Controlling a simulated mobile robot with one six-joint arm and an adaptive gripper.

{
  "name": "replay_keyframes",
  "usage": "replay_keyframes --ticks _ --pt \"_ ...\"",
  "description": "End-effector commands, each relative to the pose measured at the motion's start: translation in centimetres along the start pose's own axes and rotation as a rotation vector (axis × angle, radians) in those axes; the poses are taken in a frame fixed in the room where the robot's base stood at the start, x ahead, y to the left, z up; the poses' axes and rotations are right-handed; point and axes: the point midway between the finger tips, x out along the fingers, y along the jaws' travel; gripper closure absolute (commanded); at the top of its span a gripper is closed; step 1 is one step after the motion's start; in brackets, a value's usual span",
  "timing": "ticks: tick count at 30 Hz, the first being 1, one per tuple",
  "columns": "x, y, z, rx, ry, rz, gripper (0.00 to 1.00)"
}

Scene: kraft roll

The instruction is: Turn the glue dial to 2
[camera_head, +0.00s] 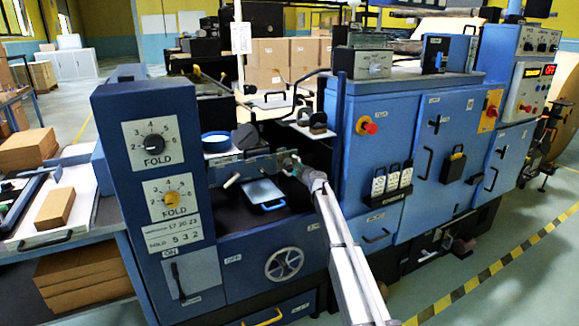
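On the blue panel at the left, a black dial (154,142) sits on a white plate that appears to read FOLD. Below it is a yellow dial (172,198) on a similar plate, which also seems to read FOLD.
A blue-rimmed tray (263,193) lies in the bay below my gripper. A handwheel (284,264) is on the lower front. A red button (369,127) and several white-faced switches (391,181) are on the right cabinet.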

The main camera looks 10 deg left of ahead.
Motion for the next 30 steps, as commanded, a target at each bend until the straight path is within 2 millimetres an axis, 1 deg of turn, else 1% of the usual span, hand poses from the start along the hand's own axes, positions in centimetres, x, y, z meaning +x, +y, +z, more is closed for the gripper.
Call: replay_keyframes --ticks 4,8,11,24,27,30 --pt "-0.6 0.0 0.0 0.000 0.000 0.000 0.15" --pt "-1.7 0.1 0.1 0.000 0.000 -0.001 0.15" --pt "-2.9 0.1 0.1 0.000 0.000 -0.001 0.15" --pt "-9.8 0.2 0.1 0.000 -0.001 -0.001 0.15" --pt "-10.9 0.2 0.1 0.000 -0.001 -0.002 0.15" --pt "-11.6 0.2 0.0 0.000 -0.001 -0.002 0.15"
